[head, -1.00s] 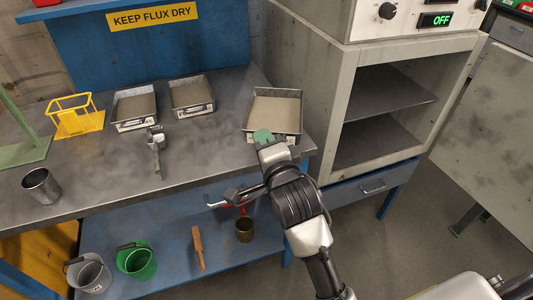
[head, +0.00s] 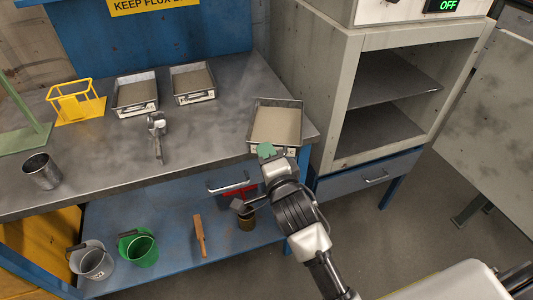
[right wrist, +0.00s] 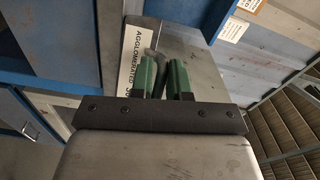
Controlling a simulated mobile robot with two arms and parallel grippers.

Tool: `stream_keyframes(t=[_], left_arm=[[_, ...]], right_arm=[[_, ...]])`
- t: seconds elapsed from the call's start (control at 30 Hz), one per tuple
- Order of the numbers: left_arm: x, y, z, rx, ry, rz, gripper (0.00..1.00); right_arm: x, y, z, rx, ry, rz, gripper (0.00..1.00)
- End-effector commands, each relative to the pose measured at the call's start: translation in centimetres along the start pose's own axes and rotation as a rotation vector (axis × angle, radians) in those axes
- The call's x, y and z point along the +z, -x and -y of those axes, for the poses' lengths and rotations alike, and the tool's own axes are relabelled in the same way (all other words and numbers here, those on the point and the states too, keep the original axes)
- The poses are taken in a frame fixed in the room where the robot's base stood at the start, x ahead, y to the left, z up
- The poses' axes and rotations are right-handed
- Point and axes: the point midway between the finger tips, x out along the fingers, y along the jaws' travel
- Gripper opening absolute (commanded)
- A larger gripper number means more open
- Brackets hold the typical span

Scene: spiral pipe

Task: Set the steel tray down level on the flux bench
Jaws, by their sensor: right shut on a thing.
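The steel tray (head: 299,118) is a shallow metal box with light grey-tan powder in it, over the right end of the flux bench (head: 90,165). My right gripper (head: 267,152), with green fingertips, is shut on its near side. The tray looks roughly level; I cannot tell whether its underside touches the bench top. In the right wrist view the green fingers (right wrist: 164,80) stand beside a white lettered label (right wrist: 133,62) and a dark piece between them. My left gripper is not in view.
Two similar trays (head: 136,108) (head: 193,98) stand farther back on the bench. A grey tool (head: 157,135), a yellow rack (head: 78,122) and a metal cup (head: 41,172) also stand there. A cabinet (head: 329,95) rises close on the right.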

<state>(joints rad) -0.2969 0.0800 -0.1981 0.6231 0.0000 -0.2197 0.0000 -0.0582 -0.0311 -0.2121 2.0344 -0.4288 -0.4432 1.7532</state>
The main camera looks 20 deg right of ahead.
Motion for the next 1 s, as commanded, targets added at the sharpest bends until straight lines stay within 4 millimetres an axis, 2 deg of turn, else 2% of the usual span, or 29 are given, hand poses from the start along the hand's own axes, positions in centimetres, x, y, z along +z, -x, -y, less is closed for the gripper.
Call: stream_keyframes(t=[0.03,0.17,0.53,0.67,1.0], left_arm=[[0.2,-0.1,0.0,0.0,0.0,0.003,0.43],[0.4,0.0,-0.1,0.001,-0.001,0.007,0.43],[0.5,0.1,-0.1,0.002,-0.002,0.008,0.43],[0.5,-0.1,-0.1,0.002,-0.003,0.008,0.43],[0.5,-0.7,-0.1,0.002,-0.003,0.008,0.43]], right_arm=[[0.0,0.0,-0.1,0.001,-0.001,0.0,0.21],[0.0,0.0,-0.1,0.001,0.0,0.0,0.41],[0.0,0.4,0.1,0.002,-0.001,0.0,0.42],[0.0,2.3,0.0,0.004,-0.004,0.0,0.42],[0.0,9.5,0.0,0.005,-0.004,-0.002,0.42]])
